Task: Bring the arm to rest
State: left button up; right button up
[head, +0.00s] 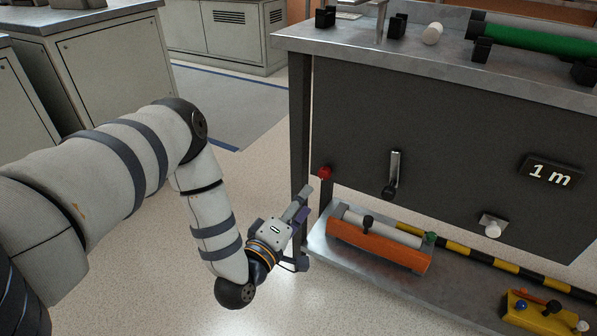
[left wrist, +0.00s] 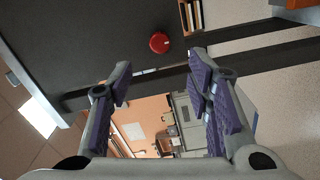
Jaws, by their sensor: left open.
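My left arm (head: 120,160) comes in from the left and bends down at the elbow. My left gripper (head: 303,228) is open and empty, beside the near left leg of the workbench. In the left wrist view, its two purple-padded fingers (left wrist: 160,78) stand well apart with nothing between them. A red round knob (head: 325,172) on the bench's dark front panel lies just above and beyond the gripper. It also shows ahead of the fingertips in the left wrist view (left wrist: 159,42), apart from them. My right gripper is not in view.
The workbench (head: 345,42) has a dark panel with a lever (head: 393,172), a white knob (head: 492,227) and a "1 m" sign (head: 551,174). Its low shelf (head: 450,290) holds an orange unit (head: 375,250) and a yellow control box (head: 540,315). Open floor (head: 245,165) lies left of the bench.

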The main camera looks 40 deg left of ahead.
pick_arm(q)
jog(key=shift+v, duration=0.75)
